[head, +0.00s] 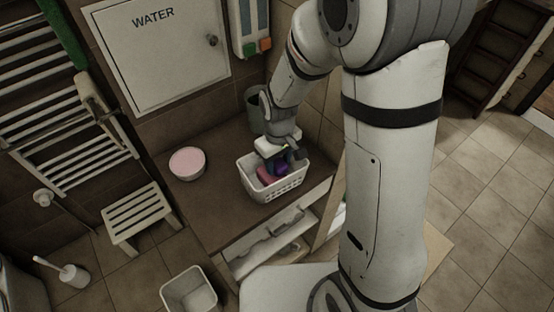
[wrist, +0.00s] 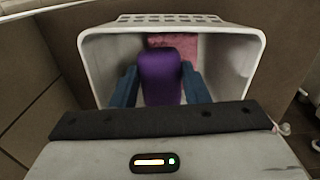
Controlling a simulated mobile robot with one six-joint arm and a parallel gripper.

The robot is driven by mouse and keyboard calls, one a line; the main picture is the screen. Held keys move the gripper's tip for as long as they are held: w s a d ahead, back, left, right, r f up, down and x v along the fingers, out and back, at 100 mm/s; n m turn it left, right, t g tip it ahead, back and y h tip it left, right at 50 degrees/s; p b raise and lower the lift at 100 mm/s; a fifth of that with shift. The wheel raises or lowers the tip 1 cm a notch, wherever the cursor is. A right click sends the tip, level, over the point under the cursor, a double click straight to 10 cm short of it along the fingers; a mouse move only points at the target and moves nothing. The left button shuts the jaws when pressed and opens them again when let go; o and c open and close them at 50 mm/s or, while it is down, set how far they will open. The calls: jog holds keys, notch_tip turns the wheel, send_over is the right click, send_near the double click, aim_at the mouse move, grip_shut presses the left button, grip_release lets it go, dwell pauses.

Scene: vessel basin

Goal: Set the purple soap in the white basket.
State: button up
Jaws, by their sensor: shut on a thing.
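The purple soap (wrist: 160,76) is between the two blue fingers of my gripper (wrist: 160,88) in the wrist view, and the gripper is shut on it. The white basket (head: 289,187) stands on the brown counter. My gripper (head: 279,165) reaches down into the basket's opening from above in the head view. The purple soap (head: 282,169) shows there inside the rim. A pink thing (wrist: 183,45) lies in the basket behind the soap; it also shows in the head view (head: 264,175). I cannot tell whether the soap touches the basket's bottom.
A round white bowl with pink inside (head: 188,163) stands on the brown counter (head: 215,205) left of the basket. A dark grey cup (head: 254,104) is behind, near the wall. The counter between bowl and basket is clear.

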aim_at(278, 164)
jog(key=shift+s, duration=0.1)
jog(key=shift+f+b, duration=0.45)
jog(key=shift+b, duration=0.05)
jog(key=o, duration=1)
notch_tip(278, 164, up, 13)
jog(key=s+d+r+m+t, duration=0.1)
jog(key=s+d+r+m, duration=0.1)
jog(key=s+d, duration=0.2)
jog(key=s+d+r+m+t, duration=0.1)
jog(key=s+d+r+m, duration=0.1)
jog(key=s+d, duration=0.2)
jog(key=s+d+r+m+t, duration=0.1)
jog(key=s+d+r+m, duration=0.1)
jog(key=s+d, duration=0.2)
jog(key=shift+s+d+r+m, duration=0.1)
jog(key=shift+s+m, duration=0.25)
jog(key=shift+m, duration=0.05)
